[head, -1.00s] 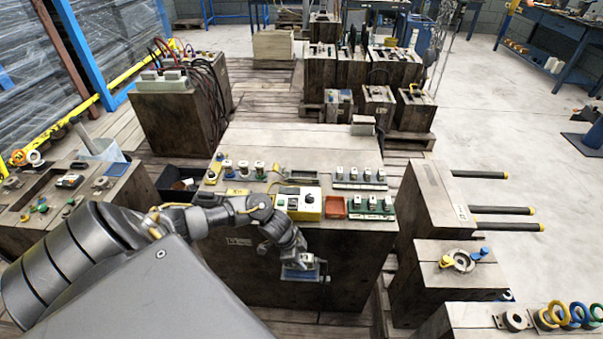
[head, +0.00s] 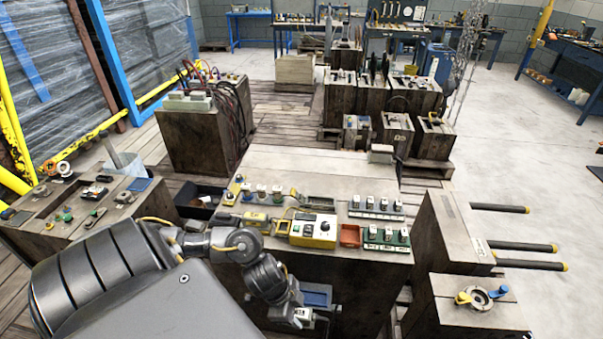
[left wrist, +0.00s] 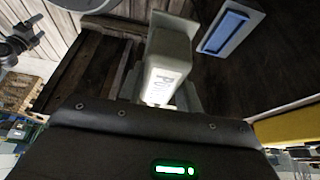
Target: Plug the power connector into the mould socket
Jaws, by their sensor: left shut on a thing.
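My left gripper (head: 298,312) is shut on the power connector (left wrist: 168,62), a pale grey block with a white, partly readable label. In the head view only a small pale part of the connector (head: 305,315) shows beyond the fingers. The mould socket (head: 318,297), a blue-framed rectangle, is on the front face of the large dark mould block (head: 345,270). In the left wrist view the socket (left wrist: 226,31) lies right of the connector, clearly apart from it. My arm hides part of the block's front. My right gripper is not in view.
On the block's top stand a yellow control box (head: 313,231), an orange-red tray (head: 350,235) and rows of small connectors. A lower block with dark rods (head: 500,208) stands at right. A black bin (head: 199,200) is at left. Open concrete floor lies at far right.

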